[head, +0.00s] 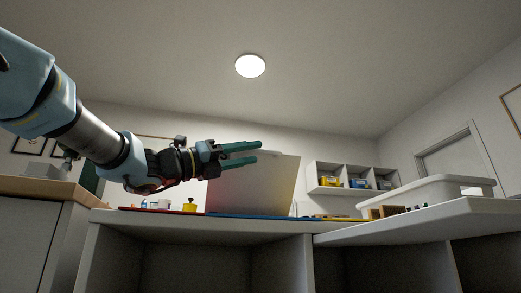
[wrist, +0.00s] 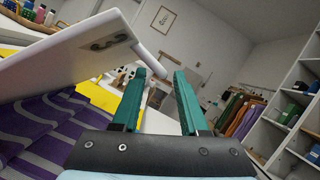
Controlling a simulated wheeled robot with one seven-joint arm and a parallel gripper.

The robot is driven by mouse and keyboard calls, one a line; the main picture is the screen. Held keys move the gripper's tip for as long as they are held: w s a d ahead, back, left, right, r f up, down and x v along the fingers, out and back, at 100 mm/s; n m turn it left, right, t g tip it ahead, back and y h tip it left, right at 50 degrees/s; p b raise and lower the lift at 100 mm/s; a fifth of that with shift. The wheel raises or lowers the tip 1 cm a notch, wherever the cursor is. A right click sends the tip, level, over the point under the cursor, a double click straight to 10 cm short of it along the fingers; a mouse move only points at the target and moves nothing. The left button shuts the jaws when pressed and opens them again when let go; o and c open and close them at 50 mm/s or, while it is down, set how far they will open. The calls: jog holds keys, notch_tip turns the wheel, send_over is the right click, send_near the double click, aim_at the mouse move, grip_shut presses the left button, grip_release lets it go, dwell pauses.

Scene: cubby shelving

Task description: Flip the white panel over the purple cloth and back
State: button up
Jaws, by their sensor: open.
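The white panel (head: 252,187) stands raised and tilted on the shelf top in the head view. In the wrist view the panel (wrist: 70,60) fills the upper left, with a white rod-like part (wrist: 150,62) at its edge. The purple striped cloth (wrist: 35,130) lies below the panel at the lower left of the wrist view. My gripper (head: 259,151) is at the panel's upper edge. Its green fingers are apart in the wrist view (wrist: 161,76), and the rod end shows near and between their tips. Whether the fingers touch it I cannot tell.
A blue mat edge (head: 270,216) lies in front of the panel. A yellow object (head: 190,207) stands to its left. A white bin (head: 430,192) and small brown blocks are at the right. Wall cubbies (head: 352,178) are behind. Yellow cloth (wrist: 100,95) borders the purple one.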

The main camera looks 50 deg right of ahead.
jog(key=p+v, duration=0.1)
jog(key=v, duration=0.5)
jog(key=shift+w+a, duration=0.2)
jog(key=shift+a, duration=0.1)
jog(key=shift+f, duration=0.15)
